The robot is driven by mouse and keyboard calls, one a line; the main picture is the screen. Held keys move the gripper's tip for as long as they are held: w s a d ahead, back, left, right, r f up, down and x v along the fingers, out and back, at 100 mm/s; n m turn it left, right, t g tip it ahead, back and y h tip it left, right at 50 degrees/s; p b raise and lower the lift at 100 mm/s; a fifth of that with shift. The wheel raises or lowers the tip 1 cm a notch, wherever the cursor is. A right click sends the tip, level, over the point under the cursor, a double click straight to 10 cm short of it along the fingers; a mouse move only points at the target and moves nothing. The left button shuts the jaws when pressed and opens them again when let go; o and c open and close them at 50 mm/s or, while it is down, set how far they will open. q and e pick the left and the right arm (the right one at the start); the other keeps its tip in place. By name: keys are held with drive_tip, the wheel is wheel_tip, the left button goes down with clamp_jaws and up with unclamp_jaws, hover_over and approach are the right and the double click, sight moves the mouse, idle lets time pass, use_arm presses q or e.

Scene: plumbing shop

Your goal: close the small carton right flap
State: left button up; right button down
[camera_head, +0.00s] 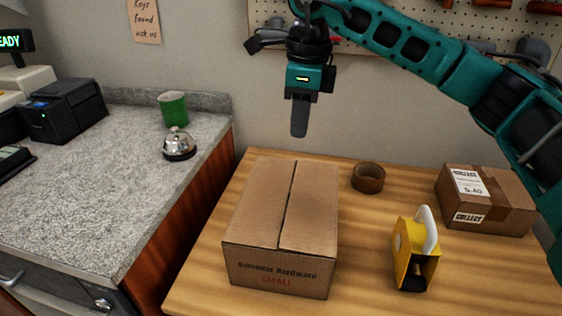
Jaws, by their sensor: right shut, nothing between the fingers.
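The small carton (278,272), brown cardboard with "SMALL" printed in red on its front, stands on the wooden bench (362,292). Its right flap (313,212) lies flat across the top. The left flap (262,200) also lies flat, with a dark narrow seam between the two. My right gripper (299,131) points down above and behind the carton's back edge, apart from it. Its fingers are together and hold nothing. My left gripper is not in view.
A roll of brown tape (368,178), a yellow tape dispenser (410,262) and a taped, labelled box (488,198) stand right of the carton. A grey counter (105,205) at left bears a bell (178,146) and a green cup (173,108). A pegboard (400,35) hangs behind.

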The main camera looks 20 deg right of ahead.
approach(294, 195)
wheel_tip(294, 195, down, 5)
drive_tip(key=shift+w+a+f, duration=0.1)
drive_tip(key=shift+a+f, duration=0.05)
drive_tip(key=shift+f, duration=0.7)
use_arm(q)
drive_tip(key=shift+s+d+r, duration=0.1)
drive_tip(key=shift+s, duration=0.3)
use_arm(e)
drive_tip(key=shift+f, duration=0.1)
drive_tip(key=shift+f, duration=0.1)
